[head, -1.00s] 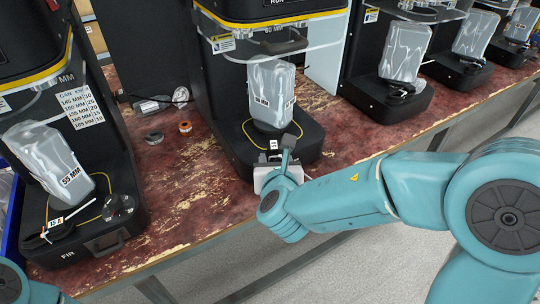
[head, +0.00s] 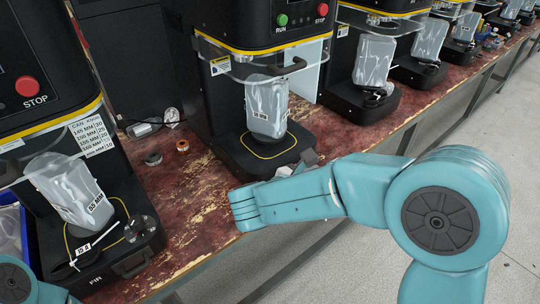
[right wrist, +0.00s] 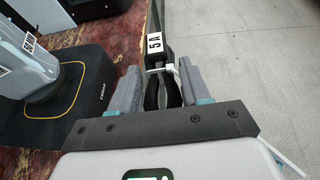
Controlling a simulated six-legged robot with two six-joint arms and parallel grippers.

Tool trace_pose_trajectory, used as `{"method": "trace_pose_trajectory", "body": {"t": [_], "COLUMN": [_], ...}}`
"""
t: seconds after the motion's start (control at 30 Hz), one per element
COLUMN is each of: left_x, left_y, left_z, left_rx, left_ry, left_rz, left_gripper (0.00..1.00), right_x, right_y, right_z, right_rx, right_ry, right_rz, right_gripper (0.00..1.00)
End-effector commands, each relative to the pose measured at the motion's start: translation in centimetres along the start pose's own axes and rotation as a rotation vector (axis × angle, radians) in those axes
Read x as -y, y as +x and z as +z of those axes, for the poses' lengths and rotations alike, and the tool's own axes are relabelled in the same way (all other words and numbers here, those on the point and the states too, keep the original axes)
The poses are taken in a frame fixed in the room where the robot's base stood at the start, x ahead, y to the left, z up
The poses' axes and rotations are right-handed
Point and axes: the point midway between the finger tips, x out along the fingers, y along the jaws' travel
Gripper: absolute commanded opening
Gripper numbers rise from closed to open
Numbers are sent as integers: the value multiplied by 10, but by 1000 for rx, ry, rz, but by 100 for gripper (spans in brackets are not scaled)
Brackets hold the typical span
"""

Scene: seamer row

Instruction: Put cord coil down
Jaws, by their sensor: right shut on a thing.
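In the right wrist view my right gripper (right wrist: 158,88) is shut on a black cord coil (right wrist: 165,95) with a white tie. A dark strip above it bears a white "5A" label (right wrist: 155,41). In the head view my right gripper (head: 298,168) is mostly hidden by my forearm, at the front right corner of the middle seamer's base (head: 245,165); the coil cannot be made out there. That base carries a wrapped can shape (head: 266,108) and a yellow outline with nothing lying inside its front part. My left gripper is not in view.
The left seamer's base (head: 60,285) holds a wrapped block (head: 65,188) and a tagged cord (head: 85,250). More seamers stand along the row to the right. The worn red bench (head: 200,215) has bare surface between the bases. Its front edge borders the grey floor (head: 480,120).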

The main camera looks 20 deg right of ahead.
Motion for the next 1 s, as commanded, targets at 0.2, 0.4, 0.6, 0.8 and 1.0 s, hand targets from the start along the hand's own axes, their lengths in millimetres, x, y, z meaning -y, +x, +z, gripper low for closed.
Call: {"method": "trace_pose_trajectory", "body": {"t": [0.2, 0.4, 0.6, 0.8, 1.0], "left_x": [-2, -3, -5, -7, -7], "left_y": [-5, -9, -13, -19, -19], "left_z": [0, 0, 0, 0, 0], "left_rx": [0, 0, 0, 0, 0], "left_ry": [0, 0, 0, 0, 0], "left_rz": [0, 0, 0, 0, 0], "left_gripper": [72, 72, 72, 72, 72], "right_x": [-23, -81, -128, -168, -187], "right_y": [-1, 5, 8, 10, 15], "right_z": [3, 5, 6, 8, -1], "right_rx": [1, 0, 0, 1, 1], "right_ry": [35, 33, 31, 32, 27], "right_rz": [-78, -74, -74, -75, -76], "right_gripper": [10, 10, 10, 10, 10]}}
